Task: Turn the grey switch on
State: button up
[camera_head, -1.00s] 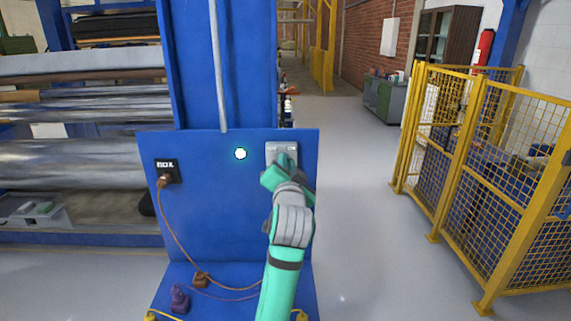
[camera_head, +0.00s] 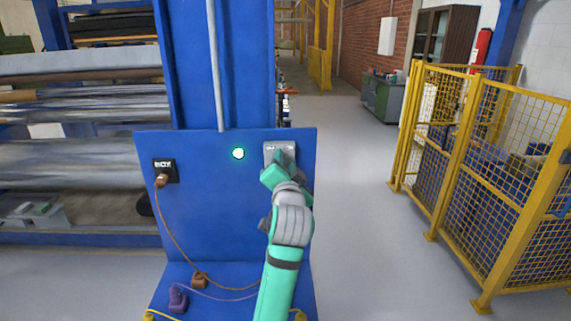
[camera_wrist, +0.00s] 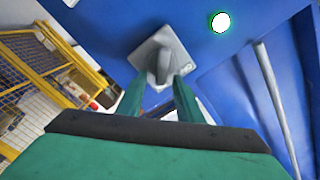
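The grey switch (camera_head: 272,148) is a square plate on the upper right of the blue panel in the head view, and my gripper partly hides it. In the wrist view the grey switch (camera_wrist: 147,58) shows tilted, with a grey knob (camera_wrist: 162,66) standing out from its middle. My gripper (camera_wrist: 160,86) has its two green fingers apart, with the tips close to the knob, one towards each side. I cannot tell whether they touch it. In the head view my gripper (camera_head: 282,160) is in front of the switch's lower part.
A round lamp (camera_head: 238,153) left of the switch glows white-green. A black socket (camera_head: 165,164) with a brown plug and cable is farther left. Loose plugs lie on the blue base below. A yellow mesh fence (camera_head: 455,150) stands to the right, across clear floor.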

jog(key=shift+s+d, duration=0.1)
jog(key=s, duration=1)
jog(key=shift+s, duration=0.35)
jog(key=s+f+n, duration=0.2)
jog(key=s+f, duration=0.3)
jog(key=f, duration=0.6)
jog(key=s+d+f+n+g, duration=0.15)
jog(key=s+f, duration=0.35)
jog(key=f, duration=0.6)
jog(key=s+a+f+n, duration=0.15)
jog(key=s+f, duration=0.35)
jog(key=f, duration=0.5)
jog(key=s+f+n, duration=0.2)
jog(key=s+f, duration=0.3)
jog(key=s, duration=0.4)
jog(key=s+f+n, duration=0.1)
jog(key=s+f, duration=0.3)
jog(key=s, duration=0.5)
jog(key=s+a+n+g, duration=0.1)
jog(key=s+a, duration=0.1)
jog(key=s, duration=1.3)
jog(key=shift+s+a+r, duration=0.15)
jog(key=shift+a+r, duration=0.1)
jog(key=shift+a, duration=0.15)
